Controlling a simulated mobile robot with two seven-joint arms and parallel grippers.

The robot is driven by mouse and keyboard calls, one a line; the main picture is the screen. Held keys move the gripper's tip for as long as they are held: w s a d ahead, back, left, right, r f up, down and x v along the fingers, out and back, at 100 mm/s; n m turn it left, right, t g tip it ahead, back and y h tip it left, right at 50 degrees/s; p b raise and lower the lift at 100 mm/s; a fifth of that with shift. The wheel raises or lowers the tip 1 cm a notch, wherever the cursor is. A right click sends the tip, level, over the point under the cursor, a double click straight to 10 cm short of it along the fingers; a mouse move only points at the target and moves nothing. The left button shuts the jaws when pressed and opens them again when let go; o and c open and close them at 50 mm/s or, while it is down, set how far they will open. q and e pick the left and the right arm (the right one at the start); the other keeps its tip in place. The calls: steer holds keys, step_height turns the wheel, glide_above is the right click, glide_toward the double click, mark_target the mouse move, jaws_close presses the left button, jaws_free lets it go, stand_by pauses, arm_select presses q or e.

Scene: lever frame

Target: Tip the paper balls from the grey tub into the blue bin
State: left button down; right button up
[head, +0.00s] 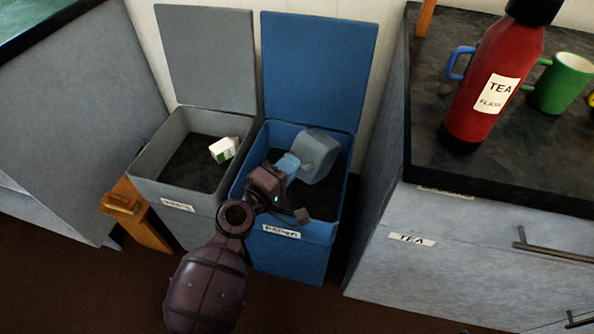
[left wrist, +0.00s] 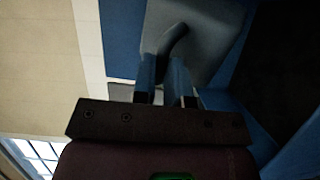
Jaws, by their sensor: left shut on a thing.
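My left gripper (head: 287,164) is shut on the grey tub (head: 319,152) and holds it in the mouth of the open blue bin (head: 288,250). The tub is tilted well over, its closed outside turned up toward the head camera. In the left wrist view, the gripper's blue fingers (left wrist: 165,80) are at the dark handle of the tub (left wrist: 208,32). I see no paper balls; the tub's inside is hidden, and the visible floor of the bin is dark. My right gripper is not in view.
A grey bin (head: 190,215) with a green-and-white carton (head: 223,150) inside stands left of the blue bin. Both lids are up. A counter (head: 470,180) with a red flask (head: 490,85) and a green mug (head: 562,84) stands close on the right. A wooden stool (head: 122,204) is at left.

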arm_select(q)
steer(key=shift+w+a+r+n, duration=0.3)
steer(key=shift+r+n, duration=0.2)
steer(key=shift+n, duration=0.3)
steer(key=w+a+n, duration=0.1)
steer(key=n, duration=0.1)
steer(key=w+a+f+n, duration=0.1)
steer(key=n, duration=0.1)
steer(key=w+a+n+p, duration=0.1)
steer(key=n, duration=0.1)
steer(key=shift+a+f, duration=0.25)
steer(key=shift+f, duration=0.1)
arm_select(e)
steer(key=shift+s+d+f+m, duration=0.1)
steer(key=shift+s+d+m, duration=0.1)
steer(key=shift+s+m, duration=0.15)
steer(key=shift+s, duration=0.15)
arm_select(q)
step_height(320, 180, up, 8)
steer(key=p, duration=0.5)
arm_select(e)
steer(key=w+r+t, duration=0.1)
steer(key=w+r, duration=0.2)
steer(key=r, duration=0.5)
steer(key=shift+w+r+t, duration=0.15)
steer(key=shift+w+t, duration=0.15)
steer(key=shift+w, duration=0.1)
